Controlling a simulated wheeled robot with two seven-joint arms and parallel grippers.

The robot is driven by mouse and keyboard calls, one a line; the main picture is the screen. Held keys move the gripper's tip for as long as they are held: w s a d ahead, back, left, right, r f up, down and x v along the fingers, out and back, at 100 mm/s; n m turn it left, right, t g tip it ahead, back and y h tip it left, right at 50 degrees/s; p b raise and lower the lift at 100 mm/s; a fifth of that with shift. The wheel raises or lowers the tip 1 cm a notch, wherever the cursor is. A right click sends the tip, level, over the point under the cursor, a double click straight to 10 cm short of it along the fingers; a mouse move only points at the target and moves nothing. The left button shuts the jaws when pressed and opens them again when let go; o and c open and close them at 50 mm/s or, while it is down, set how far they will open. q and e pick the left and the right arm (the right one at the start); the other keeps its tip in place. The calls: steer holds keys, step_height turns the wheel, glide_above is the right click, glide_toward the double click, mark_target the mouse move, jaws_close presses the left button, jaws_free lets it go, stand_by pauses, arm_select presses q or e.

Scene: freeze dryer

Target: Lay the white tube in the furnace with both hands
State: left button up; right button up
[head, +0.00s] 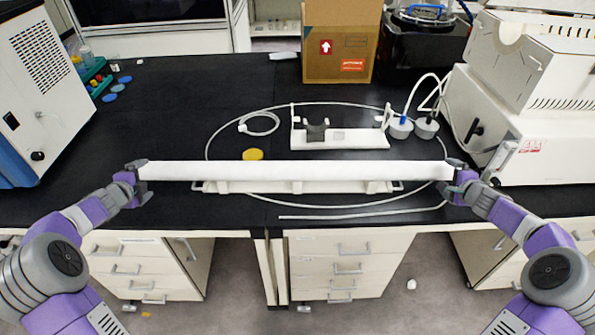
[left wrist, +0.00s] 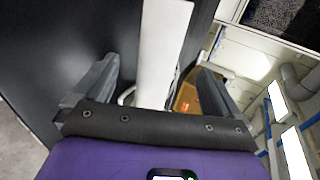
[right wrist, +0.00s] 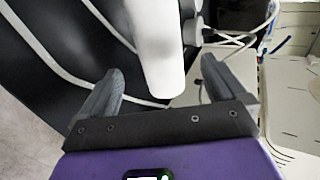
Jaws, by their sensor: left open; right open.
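The long white tube (head: 295,171) lies level across the front of the black bench in the head view, above a low white rack (head: 300,187). My left gripper (head: 136,170) is open at the tube's left end. In the left wrist view the tube (left wrist: 163,50) runs between the open fingers (left wrist: 160,85), with gaps on both sides. My right gripper (head: 455,171) is open at the tube's right end. In the right wrist view the tube's end (right wrist: 158,60) sits between the spread fingers (right wrist: 160,90). A white holder with a dark cradle (head: 340,138) stands behind the tube. I cannot tell which thing is the furnace.
A cardboard box (head: 340,45) stands at the back. White machines stand at the left (head: 45,90) and right (head: 540,120). Two round grey-white fittings with hoses (head: 413,128) sit beside the holder.

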mark_target(154, 171)
steer(key=x, duration=0.6)
steer(key=shift+w, duration=0.2)
arm_select(q)
steer(key=shift+x, duration=4)
arm_select(e)
steer(key=shift+f, duration=0.1)
arm_select(q)
steer(key=shift+c, duration=0.5)
arm_select(e)
steer(key=shift+c, duration=0.5)
arm_select(q)
steer(key=c, duration=1.5)
arm_select(e)
steer(key=c, duration=1.5)
arm_select(q)
steer(key=shift+w+d+r, duration=0.15)
steer(key=shift+d+r, duration=0.05)
steer(key=shift+r, duration=0.1)
steer(key=shift+c, duration=0.6)
arm_select(e)
steer(key=shift+w+a+r, duration=0.2)
steer(key=shift+a+r, duration=0.05)
steer(key=shift+c, duration=0.6)
arm_select(q)
steer(key=shift+r, duration=0.15)
arm_select(e)
steer(key=shift+r, duration=0.1)
